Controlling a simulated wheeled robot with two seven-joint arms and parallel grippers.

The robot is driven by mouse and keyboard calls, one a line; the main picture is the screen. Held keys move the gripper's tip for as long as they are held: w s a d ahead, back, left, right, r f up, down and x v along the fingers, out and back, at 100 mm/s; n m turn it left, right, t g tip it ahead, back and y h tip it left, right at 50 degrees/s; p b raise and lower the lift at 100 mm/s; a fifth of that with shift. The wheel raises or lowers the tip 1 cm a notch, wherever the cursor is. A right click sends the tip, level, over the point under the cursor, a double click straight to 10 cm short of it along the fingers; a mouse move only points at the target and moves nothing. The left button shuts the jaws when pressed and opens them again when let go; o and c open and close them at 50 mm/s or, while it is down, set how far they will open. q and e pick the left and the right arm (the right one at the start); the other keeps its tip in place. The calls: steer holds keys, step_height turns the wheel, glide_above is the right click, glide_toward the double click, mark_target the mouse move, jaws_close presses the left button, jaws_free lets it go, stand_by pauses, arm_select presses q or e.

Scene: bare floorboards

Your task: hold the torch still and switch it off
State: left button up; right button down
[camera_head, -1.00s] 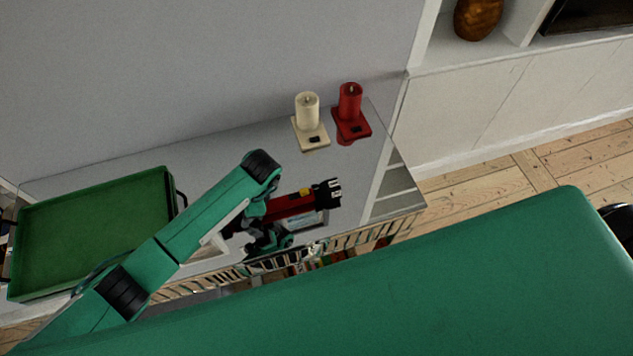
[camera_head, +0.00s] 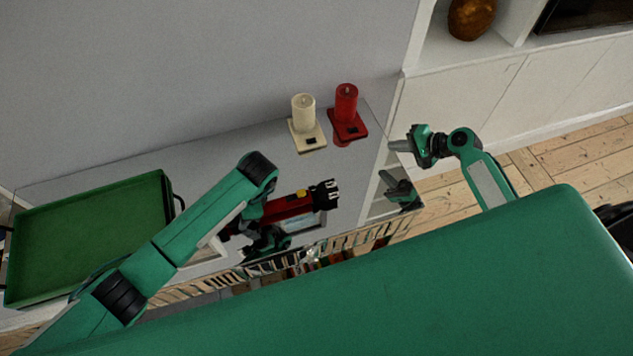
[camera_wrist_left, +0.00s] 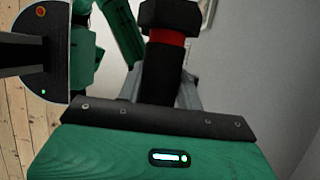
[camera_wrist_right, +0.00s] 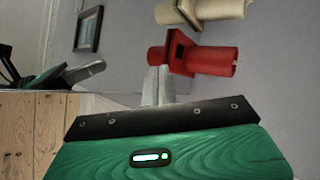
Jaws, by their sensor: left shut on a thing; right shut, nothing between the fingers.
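The torch (camera_head: 287,208) has a red body, a black toothed head at its right end and a yellow switch (camera_head: 302,193) on top. My left gripper (camera_head: 258,212) is shut on its left part, above the glossy cabinet top. In the left wrist view the torch (camera_wrist_left: 162,70) shows as a black shaft with a red band, between the fingers. I cannot tell whether it is lit. My right gripper (camera_head: 397,145) is shut and empty, right of the torch and apart from it, near the cabinet's right end. Its closed fingers show in the right wrist view (camera_wrist_right: 159,85).
A green tray (camera_head: 90,204) lies at the left. The cabinet top mirrors torch and arms. Its surface between torch and right gripper is clear.

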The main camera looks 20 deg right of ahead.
steer(key=a+r+n+g+y, duration=0.25)
steer(key=a+r+n, duration=0.2)
steer(key=a, duration=0.55)
steer(key=n+g, duration=0.6)
steer(key=n, duration=0.1)
glide_toward(306, 192)
steer(key=v, duration=0.3)
steer(key=shift+w+d+m, duration=0.1)
steer(key=shift+d+m, duration=0.15)
steer(key=shift+d, duration=0.15)
steer(key=x, duration=1)
steer(key=shift+f, duration=0.1)
